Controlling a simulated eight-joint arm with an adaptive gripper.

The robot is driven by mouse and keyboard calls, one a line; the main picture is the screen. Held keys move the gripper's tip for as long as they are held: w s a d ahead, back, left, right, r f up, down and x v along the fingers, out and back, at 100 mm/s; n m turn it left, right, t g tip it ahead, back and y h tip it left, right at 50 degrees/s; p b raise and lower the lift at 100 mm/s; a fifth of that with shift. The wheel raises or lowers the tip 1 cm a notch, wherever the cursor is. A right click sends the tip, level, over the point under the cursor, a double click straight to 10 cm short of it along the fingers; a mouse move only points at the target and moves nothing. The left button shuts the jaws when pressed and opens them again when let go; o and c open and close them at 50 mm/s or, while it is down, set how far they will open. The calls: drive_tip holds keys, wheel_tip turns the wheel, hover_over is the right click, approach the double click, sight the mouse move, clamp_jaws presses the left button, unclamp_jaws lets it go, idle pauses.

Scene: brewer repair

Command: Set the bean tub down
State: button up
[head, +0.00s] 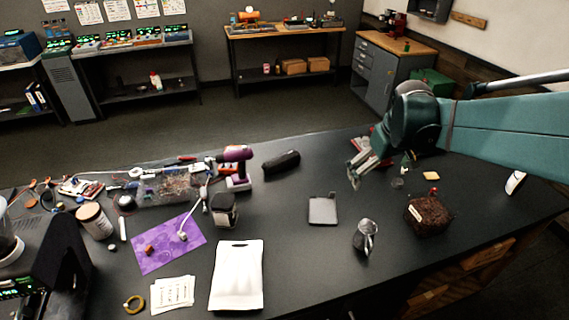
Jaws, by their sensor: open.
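The bean tub appears to be the dark brown, grainy, box-like tub (430,216) with a small pale label on its left side. It rests on the black worktable (310,260), right of centre, in the head view. My gripper (353,178) is left of and behind the tub in the picture, apart from it. Its fingers point down and left, and it is open with nothing seen between the fingers. A small red bit shows at the tub's top.
A metal pitcher (364,237) stands left of the tub. A flat grey plate (323,210) lies near the table's middle. Bare table lies around the plate.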

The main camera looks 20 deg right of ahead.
drive_tip(key=s+a+t, duration=0.1)
drive_tip(key=s+a, duration=0.2)
drive_tip(key=a, duration=0.5)
drive_tip(key=s+a+r+t+y, duration=0.1)
drive_tip(key=s+a, duration=0.3)
drive_tip(key=a, duration=0.5)
drive_tip(key=s+a+r+t, duration=0.1)
drive_tip(key=s+a+t, duration=0.1)
drive_tip(key=a, duration=0.6)
drive_tip(key=shift+s+a+r, duration=0.15)
drive_tip(key=shift+s, duration=0.7)
